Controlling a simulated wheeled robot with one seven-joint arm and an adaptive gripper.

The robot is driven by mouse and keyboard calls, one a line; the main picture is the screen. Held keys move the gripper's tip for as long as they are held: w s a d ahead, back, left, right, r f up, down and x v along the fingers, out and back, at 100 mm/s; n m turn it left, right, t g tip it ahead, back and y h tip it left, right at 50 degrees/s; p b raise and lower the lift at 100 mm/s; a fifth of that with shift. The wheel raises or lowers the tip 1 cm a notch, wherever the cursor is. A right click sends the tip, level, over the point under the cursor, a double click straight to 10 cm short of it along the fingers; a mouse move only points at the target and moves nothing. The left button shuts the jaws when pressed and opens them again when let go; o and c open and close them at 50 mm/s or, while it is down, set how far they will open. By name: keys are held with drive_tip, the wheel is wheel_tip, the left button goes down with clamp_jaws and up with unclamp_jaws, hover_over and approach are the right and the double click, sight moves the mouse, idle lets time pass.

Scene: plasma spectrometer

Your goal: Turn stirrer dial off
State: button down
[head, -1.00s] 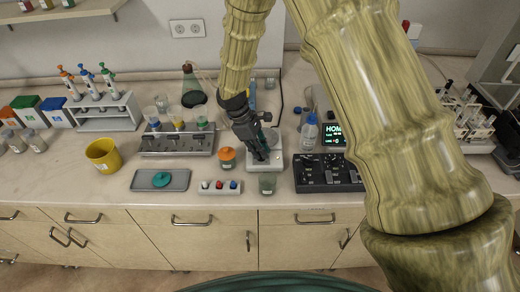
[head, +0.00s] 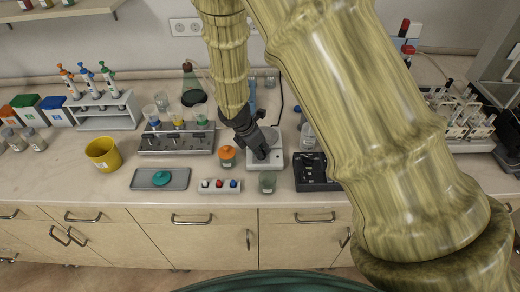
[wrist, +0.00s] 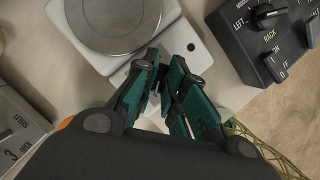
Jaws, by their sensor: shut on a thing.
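The stirrer (head: 278,145) is a white box on the bench. In the wrist view the stirrer (wrist: 200,62) shows its round grey metal plate (wrist: 115,22) and a small dark spot on its front part. My gripper (head: 262,155) reaches down onto the front of the stirrer. In the wrist view my gripper (wrist: 166,82) has its green-and-black fingers close together over the stirrer's front, shut on the stirrer dial. The dial itself is mostly hidden by the fingers, so its setting cannot be read.
A black control box (head: 312,172) stands close right of the stirrer, partly behind my arm. An orange-lidded jar (head: 227,156) stands close left and a greenish jar (head: 267,182) in front.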

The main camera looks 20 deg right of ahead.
drive_tip(key=shift+s+f+n+t, duration=0.3)
drive_tip(key=shift+n, duration=0.6)
drive_tip(key=shift+y, duration=0.3)
drive_tip(key=c, duration=1.5)
unclamp_jaws()
drive_tip(key=shift+w+d, duration=0.1)
drive_tip(key=shift+w, duration=0.1)
drive_tip(key=shift+r, duration=0.1)
drive_tip(key=shift+r, duration=0.1)
drive_tip(key=v, duration=1.1)
drive_tip(key=shift+s+a+r, duration=0.15)
drive_tip(key=shift+a+r, duration=0.05)
drive_tip(key=shift+r, duration=0.1)
